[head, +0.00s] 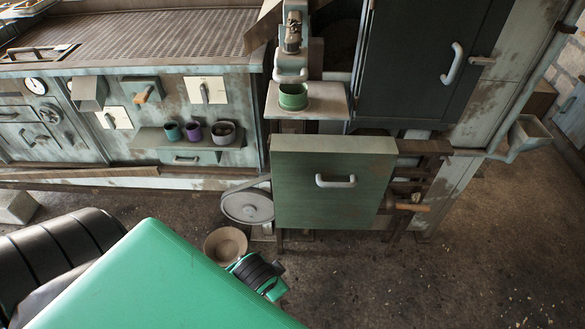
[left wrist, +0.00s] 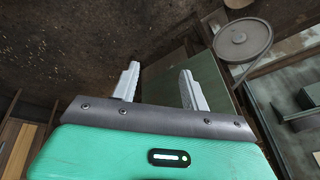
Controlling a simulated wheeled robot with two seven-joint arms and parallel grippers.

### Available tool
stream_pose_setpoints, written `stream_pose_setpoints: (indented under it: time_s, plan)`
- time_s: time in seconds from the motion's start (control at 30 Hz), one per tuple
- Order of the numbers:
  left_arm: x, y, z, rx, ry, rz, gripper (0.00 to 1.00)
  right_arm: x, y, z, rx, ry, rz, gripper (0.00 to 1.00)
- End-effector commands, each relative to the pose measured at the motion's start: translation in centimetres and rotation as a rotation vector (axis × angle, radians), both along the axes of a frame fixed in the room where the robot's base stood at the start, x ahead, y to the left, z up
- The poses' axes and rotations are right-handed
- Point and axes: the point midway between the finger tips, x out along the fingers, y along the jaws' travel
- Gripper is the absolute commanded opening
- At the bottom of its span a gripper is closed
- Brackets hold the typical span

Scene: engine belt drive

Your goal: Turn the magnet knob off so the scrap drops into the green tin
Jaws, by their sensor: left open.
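The green tin (head: 293,97) stands upright on a small pale shelf (head: 325,103) at the top middle of the head view. A pale, worn fixture (head: 291,70) hangs right above it; a darker patch shows on it, but I cannot tell whether that is scrap. A knob with an orange-brown handle (head: 142,95) sits on the pale panel at left; I cannot tell whether it is the magnet knob. My left gripper (left wrist: 160,70) is open and empty in the left wrist view, its two pale fingers apart. Its fingers are not clear in the head view. My right gripper is not in view.
A green cabinet front with a pale handle (head: 336,181) stands below the tin. A pulley wheel (head: 247,206) is left of it, with a round bowl (head: 226,245) on the floor. Several small pots (head: 195,131) stand on a panel ledge.

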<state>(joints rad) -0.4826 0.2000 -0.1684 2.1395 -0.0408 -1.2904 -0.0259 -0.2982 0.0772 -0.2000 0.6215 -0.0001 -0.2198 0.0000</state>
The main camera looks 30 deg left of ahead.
Motion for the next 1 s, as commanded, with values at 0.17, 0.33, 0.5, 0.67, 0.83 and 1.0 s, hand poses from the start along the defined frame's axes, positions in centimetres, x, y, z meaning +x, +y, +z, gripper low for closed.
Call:
stream_pose_setpoints:
  time_s: [0.17, 0.33, 0.5, 0.67, 0.83, 1.0]
  plan:
    - [3.5, 2.4, 12.2, 0.182, -0.194, -0.171, 0.46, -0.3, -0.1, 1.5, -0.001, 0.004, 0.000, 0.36]
    - [6.7, 4.0, 18.8, 0.378, -0.361, -0.341, 0.46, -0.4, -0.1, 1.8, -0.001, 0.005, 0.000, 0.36]
    - [9.6, 5.2, 24.2, 0.585, -0.511, -0.510, 0.46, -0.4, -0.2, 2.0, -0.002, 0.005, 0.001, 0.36]
    - [11.9, 6.0, 28.6, 0.792, -0.630, -0.666, 0.46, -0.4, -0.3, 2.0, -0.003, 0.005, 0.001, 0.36]
    - [13.8, 6.7, 33.0, 1.022, -0.732, -0.830, 0.46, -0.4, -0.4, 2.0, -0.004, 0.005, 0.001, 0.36]
    - [14.9, 7.4, 37.0, 1.265, -0.801, -0.993, 0.46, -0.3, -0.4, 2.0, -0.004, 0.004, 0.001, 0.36]
